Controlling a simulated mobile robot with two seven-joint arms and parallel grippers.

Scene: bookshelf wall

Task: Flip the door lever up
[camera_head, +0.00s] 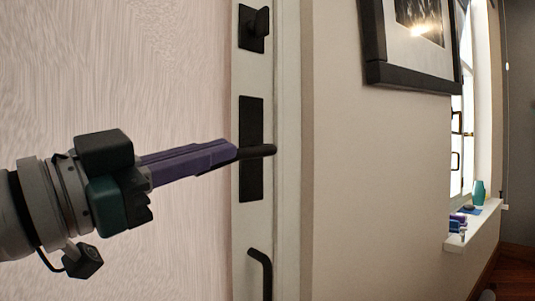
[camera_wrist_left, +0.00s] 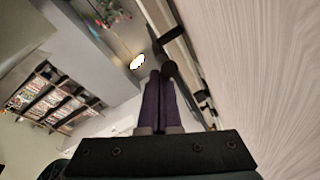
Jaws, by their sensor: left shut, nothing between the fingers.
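The black door lever (camera_head: 262,151) sticks out from a tall black plate (camera_head: 251,184) on the door's edge. It lies roughly level. My left gripper (camera_head: 234,149) comes in from the left with its purple fingers shut and empty. Its tips overlap the lever in the head view, hiding part of the lever. In the left wrist view the shut fingers (camera_wrist_left: 157,78) end close to a dark rounded bar (camera_wrist_left: 168,68), which looks like the lever. I cannot tell whether they touch. My right gripper is not in view.
A black thumb-turn (camera_head: 257,25) sits above the lever and a black curved handle (camera_head: 262,270) below it. The pale door surface (camera_head: 130,60) fills the left. A framed picture (camera_head: 415,45) hangs on the wall to the right, beside a window sill (camera_head: 475,228) with small objects.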

